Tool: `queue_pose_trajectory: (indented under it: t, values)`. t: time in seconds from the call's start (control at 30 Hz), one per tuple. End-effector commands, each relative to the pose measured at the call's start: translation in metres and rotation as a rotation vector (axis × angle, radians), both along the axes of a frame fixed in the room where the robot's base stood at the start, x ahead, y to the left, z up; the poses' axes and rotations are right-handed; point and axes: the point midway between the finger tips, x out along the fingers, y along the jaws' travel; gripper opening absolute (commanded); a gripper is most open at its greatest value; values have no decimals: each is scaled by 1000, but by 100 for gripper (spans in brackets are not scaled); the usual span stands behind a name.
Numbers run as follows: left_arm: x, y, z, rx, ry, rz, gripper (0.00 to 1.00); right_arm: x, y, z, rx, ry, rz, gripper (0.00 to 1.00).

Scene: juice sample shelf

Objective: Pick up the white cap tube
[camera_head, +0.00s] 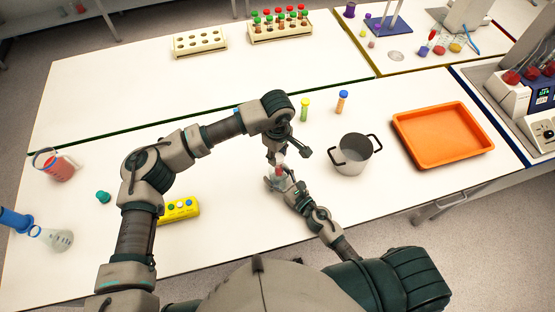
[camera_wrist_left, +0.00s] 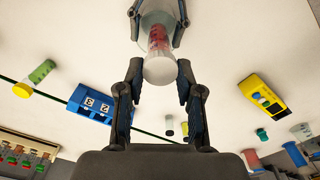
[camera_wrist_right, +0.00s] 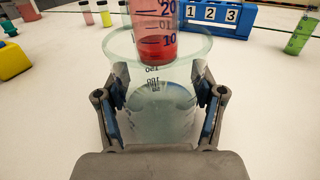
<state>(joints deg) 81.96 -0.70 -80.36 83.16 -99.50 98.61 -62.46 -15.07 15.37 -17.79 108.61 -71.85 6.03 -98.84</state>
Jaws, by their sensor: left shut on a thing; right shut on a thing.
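My left gripper (camera_wrist_left: 160,72) is shut on the whitish round cap end of a tube with red liquid (camera_wrist_left: 158,40). The tube's graduated lower part with red liquid (camera_wrist_right: 154,40) shows at the mouth of a clear beaker (camera_wrist_right: 160,110) in the right wrist view. My right gripper (camera_wrist_right: 161,80) is shut around that beaker. In the head view my left gripper (camera_head: 277,152) is just above my right gripper (camera_head: 280,182), with the small red tube (camera_head: 280,170) between them. Whether the tube touches the beaker is unclear.
A blue numbered rack (camera_wrist_right: 215,14) stands behind the beaker. A grey pot (camera_head: 352,157) and orange tray (camera_head: 443,135) are to the right. A yellow button block (camera_head: 180,209) lies left.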

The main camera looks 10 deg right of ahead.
Motion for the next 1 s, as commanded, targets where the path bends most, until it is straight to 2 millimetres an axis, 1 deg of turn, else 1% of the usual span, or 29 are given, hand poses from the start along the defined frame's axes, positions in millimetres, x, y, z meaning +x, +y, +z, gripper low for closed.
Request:
queue_pose_trajectory:
  t: [0.03,0.2,0.5,0.7,1.0]
  values:
    - [0,0,8,-1,-3,-1,0,0,-1,-1,-1,3,-1,26]
    - [0,0,34,-1,-3,-1,0,0,-1,-1,-1,2,-1,26]
    - [0,0,72,-1,-2,0,0,0,-1,-1,-1,2,-1,26]
    - [0,0,90,0,-1,0,0,0,-1,-1,-1,2,-1,26]
    - [0,0,104,-1,-1,-1,0,0,-1,-1,-1,2,-1,26]
